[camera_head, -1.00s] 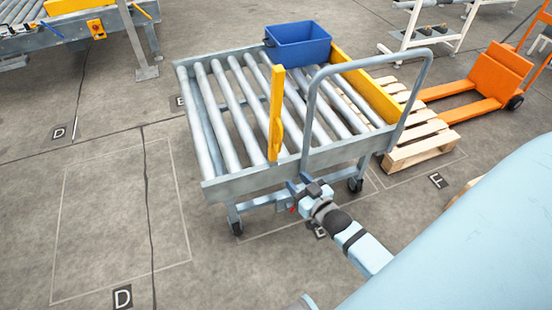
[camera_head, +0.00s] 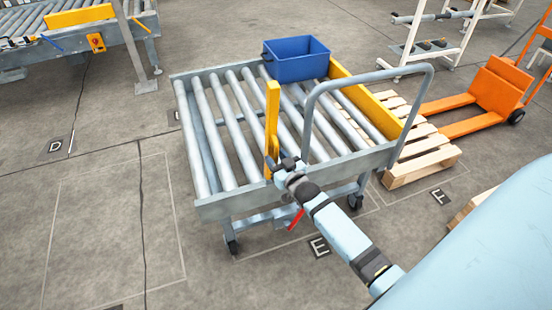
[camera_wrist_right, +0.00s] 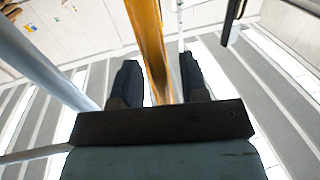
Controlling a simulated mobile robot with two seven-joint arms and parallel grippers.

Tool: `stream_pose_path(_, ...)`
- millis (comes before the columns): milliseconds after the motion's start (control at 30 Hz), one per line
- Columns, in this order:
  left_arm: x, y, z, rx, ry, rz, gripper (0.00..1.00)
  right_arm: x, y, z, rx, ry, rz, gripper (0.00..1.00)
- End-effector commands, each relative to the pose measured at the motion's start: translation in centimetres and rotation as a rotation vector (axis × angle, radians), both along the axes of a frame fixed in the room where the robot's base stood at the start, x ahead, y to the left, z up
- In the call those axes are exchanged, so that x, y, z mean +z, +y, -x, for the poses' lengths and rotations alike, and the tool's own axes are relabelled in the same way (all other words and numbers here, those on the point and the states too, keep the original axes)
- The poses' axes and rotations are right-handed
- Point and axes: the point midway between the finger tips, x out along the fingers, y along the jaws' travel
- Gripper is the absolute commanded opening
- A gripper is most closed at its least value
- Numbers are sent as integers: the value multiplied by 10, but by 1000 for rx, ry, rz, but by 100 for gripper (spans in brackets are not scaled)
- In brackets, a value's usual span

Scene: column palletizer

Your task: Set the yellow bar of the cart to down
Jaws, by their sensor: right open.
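The cart (camera_head: 240,203) has a grey frame and a bed of rollers. Its yellow bar (camera_head: 272,115) stands upright at the near end. My right gripper (camera_head: 277,163) is at the lower part of the bar, just above the cart's near rail. In the right wrist view the yellow bar (camera_wrist_right: 148,35) runs between the two dark fingers of my open right gripper (camera_wrist_right: 158,62). Gaps seem to show beside the bar; I cannot tell whether a finger touches it. My left gripper is not in view.
A blue bin (camera_head: 297,60) sits at the cart's far end beside a yellow side board (camera_head: 365,100). A grey hoop handle (camera_head: 428,95) rises right of my gripper. A red lever (camera_head: 296,219) shows below the rail. A wooden pallet (camera_head: 420,165) and orange pallet jack (camera_head: 498,85) stand right. Floor at left is clear.

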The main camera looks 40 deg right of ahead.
Motion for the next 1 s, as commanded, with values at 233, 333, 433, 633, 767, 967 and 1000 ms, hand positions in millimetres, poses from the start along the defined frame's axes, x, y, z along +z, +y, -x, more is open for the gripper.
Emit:
stream_pose_path(233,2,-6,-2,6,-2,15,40,-1,0,-3,0,1,0,40)
stream_pose_path(333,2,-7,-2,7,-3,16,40,0,0,-3,0,1,0,38)
stream_pose_path(433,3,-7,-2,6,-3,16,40,0,0,-3,0,1,0,15)
stream_pose_path(633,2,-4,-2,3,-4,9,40,0,0,-3,0,1,0,0)
stream_pose_path(767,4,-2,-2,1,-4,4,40,1,0,-4,0,6,-1,0)
stream_pose_path(967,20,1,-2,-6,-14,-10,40,10,-2,-13,1,54,-10,0)
stream_pose_path(1000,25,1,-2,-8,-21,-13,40,12,-3,-16,1,71,-15,0)
